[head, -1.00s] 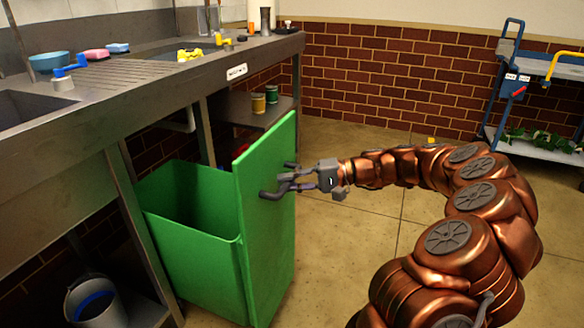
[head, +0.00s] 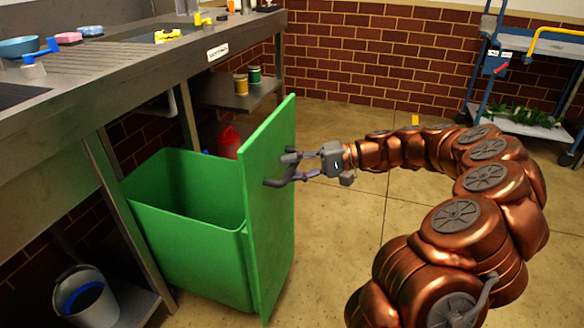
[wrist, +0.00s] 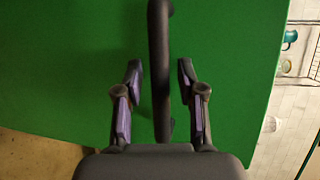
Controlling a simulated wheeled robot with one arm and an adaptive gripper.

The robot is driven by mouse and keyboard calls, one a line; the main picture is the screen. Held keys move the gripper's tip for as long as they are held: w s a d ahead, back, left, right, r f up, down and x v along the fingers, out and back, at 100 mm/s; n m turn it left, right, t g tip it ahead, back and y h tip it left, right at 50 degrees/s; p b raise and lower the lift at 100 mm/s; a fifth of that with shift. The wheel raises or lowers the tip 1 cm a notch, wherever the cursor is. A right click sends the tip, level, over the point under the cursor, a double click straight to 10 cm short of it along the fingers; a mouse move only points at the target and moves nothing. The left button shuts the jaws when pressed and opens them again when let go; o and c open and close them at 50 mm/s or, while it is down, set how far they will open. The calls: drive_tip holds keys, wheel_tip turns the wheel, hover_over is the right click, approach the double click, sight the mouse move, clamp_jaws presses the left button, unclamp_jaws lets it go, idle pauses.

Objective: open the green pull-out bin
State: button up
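The green pull-out bin (head: 190,262) stands out from under the counter, with its open top and dark inside showing. Its tall green front panel (head: 270,225) is well clear of the counter frame. A dark bar handle (wrist: 158,70) is on the panel and runs up the middle of the wrist view. My gripper (head: 284,170) is at the panel's outer face by the handle. In the wrist view my gripper (wrist: 159,72) has its fingers spread, one on each side of the handle, with a gap on both sides. Its depth along the handle is hard to tell.
The steel counter (head: 120,85) runs along the left. A grey bucket (head: 88,300) stands on the low shelf beside the bin. A red container (head: 228,143) is behind the bin. A blue cart (head: 520,122) stands at the back right.

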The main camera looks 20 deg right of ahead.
idle(0.3)
drive_tip(key=v, duration=1.2)
idle(0.4)
drive_tip(key=s+a+r+n+g+h+p, duration=0.2)
drive_tip(key=s+a+r+g+p, duration=0.25)
drive_tip(key=a+r+p, duration=0.55)
drive_tip(key=s+a+r+n+g+h+p, duration=0.3)
drive_tip(key=s+a+r+p, duration=0.2)
drive_tip(key=a+r+p, duration=0.65)
drive_tip(key=s+a+r+h+p, duration=0.4)
drive_tip(key=s+r+h+p, duration=0.1)
drive_tip(key=s+p, duration=0.45)
drive_tip(key=s+d+r+h+p, duration=0.4)
drive_tip(key=s+d+p, duration=0.2)
drive_tip(key=s+p, duration=0.4)
drive_tip(key=shift+s+r+h, duration=0.15)
drive_tip(key=shift+r+h, duration=0.2)
drive_tip(key=shift+h, duration=0.05)
